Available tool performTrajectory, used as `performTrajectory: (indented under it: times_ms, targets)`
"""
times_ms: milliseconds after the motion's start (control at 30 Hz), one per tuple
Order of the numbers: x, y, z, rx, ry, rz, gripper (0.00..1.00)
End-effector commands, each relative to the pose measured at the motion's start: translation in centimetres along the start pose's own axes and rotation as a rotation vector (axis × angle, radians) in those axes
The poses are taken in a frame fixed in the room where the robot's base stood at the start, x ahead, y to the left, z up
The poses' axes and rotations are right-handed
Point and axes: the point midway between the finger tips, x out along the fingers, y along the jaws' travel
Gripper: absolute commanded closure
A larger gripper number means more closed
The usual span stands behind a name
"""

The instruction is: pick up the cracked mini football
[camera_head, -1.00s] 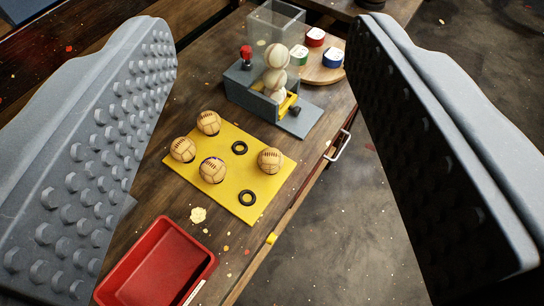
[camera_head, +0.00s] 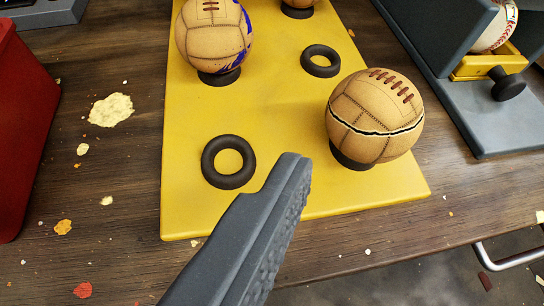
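The cracked mini football (camera_head: 375,115) is tan with brown lacing, and a dark jagged crack runs across its front. It sits on a black ring near the right front corner of the yellow mat (camera_head: 290,110). One finger of my gripper (camera_head: 270,205) reaches in from the bottom of the view, its tip left of and below the ball, apart from it in the picture. Its studded inner face is bare and faces right. The other finger is out of view. A tan ball with blue marks (camera_head: 208,35) sits on a ring at upper left.
Empty black rings (camera_head: 228,162) and (camera_head: 320,61) lie on the mat. Part of another ball (camera_head: 299,6) shows at the top. A red tray (camera_head: 20,120) stands left. A grey fixture (camera_head: 470,95) holding a baseball (camera_head: 495,28) stands right. The table edge is in front.

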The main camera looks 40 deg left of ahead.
Motion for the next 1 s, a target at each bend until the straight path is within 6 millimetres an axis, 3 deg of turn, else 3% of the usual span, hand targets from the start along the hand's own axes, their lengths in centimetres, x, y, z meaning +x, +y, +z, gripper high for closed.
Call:
performTrajectory:
  times_ms: [200,600,1000]
  targets:
    - [1.1,-2.2,1.5,0.008,0.032,-0.065,0.18]
    - [7.4,-2.7,1.4,0.005,0.032,-0.066,0.18]
    - [10.5,-2.8,1.4,0.005,0.032,-0.066,0.18]
